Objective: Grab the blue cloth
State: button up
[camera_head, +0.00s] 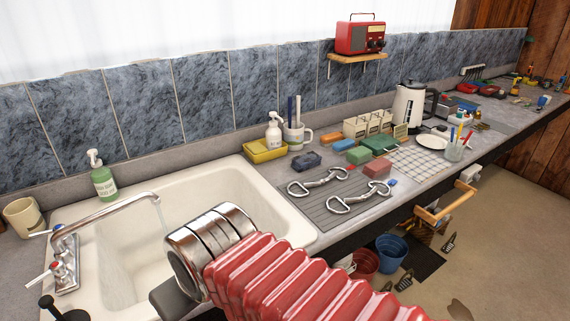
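A dark blue folded piece (306,161) lies on the counter behind the grey ribbed mat; it may be the blue cloth, but it is too small to be sure. A smaller, brighter blue block (344,144) lies to its right, beside an orange one. My red ribbed arm comes in from the bottom right and ends in a metal wrist over the sink's front. Only a dark grey part of my gripper (174,296) shows below the wrist, left of and nearer than the dark blue piece. The fingertips are hidden, so its opening cannot be told.
Two metal snaffle bits (318,183) lie on the ribbed mat (318,213). A white sink (232,186) with a running tap (110,215) is at left. A yellow sponge tray (264,152), soap bottle (274,131) and mug (298,139) stand behind. Buckets (391,249) stand on the floor.

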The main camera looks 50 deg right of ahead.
aim_at(305, 162)
jog(key=u, duration=1.7)
jog(key=k, duration=1.25)
jog(key=z, duration=1.6)
